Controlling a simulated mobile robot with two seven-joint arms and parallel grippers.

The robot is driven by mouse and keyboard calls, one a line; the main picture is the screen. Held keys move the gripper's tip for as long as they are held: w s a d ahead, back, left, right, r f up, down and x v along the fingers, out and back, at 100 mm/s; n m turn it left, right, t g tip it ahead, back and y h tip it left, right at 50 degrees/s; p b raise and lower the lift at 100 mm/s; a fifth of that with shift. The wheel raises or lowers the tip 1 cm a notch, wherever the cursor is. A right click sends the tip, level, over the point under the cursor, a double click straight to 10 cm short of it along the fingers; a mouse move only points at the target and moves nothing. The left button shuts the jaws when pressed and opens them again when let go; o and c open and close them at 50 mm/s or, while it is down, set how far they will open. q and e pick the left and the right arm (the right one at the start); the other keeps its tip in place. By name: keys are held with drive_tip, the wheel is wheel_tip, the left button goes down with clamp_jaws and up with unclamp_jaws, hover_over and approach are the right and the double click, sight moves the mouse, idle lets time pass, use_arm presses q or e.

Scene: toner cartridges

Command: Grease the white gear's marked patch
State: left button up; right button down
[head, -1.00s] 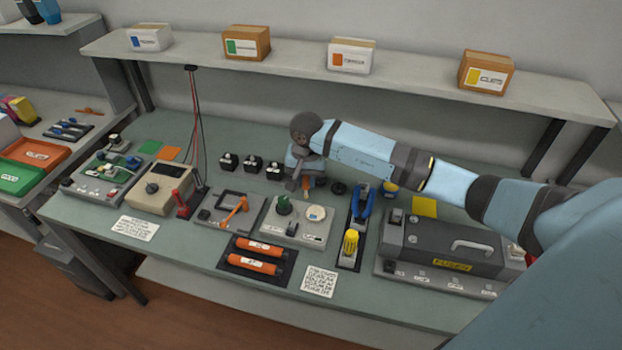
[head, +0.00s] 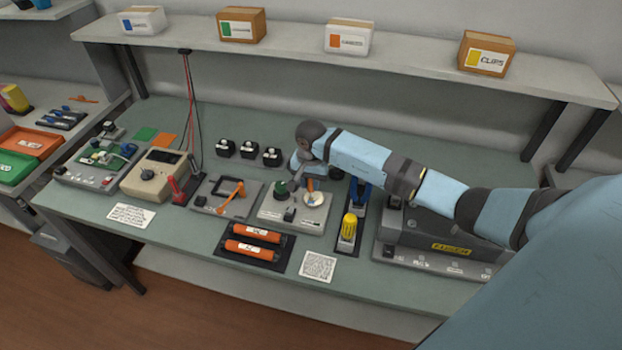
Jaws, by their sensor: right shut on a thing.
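The white gear (head: 315,200) is a pale disc on the right part of a light grey base plate (head: 312,222), beside a dark green knob (head: 282,188). My right gripper (head: 308,180) comes down over the plate from behind and is shut on a small orange tool (head: 309,187). The tool's lower end is at or just above the far part of the gear; I cannot tell whether it touches. The marked patch is too small to make out. My left gripper is not in view.
Left of the plate is a grey unit with an orange lever (head: 235,204). On the right are a yellow-handled tool (head: 348,228) and a large dark fuser unit (head: 440,240). Orange rollers (head: 252,246) lie in front. Small black blocks (head: 248,151) stand behind.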

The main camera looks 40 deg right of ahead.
drive_tip(key=shift+f+b, duration=0.4)
idle(0.8)
drive_tip(key=shift+a, duration=0.15)
drive_tip(key=shift+w+d+b, duration=0.1)
drive_tip(key=shift+d+b, duration=0.2)
drive_tip(key=shift+b, duration=0.35)
drive_tip(key=shift+s+a, duration=0.2)
drive_tip(key=shift+a, duration=0.1)
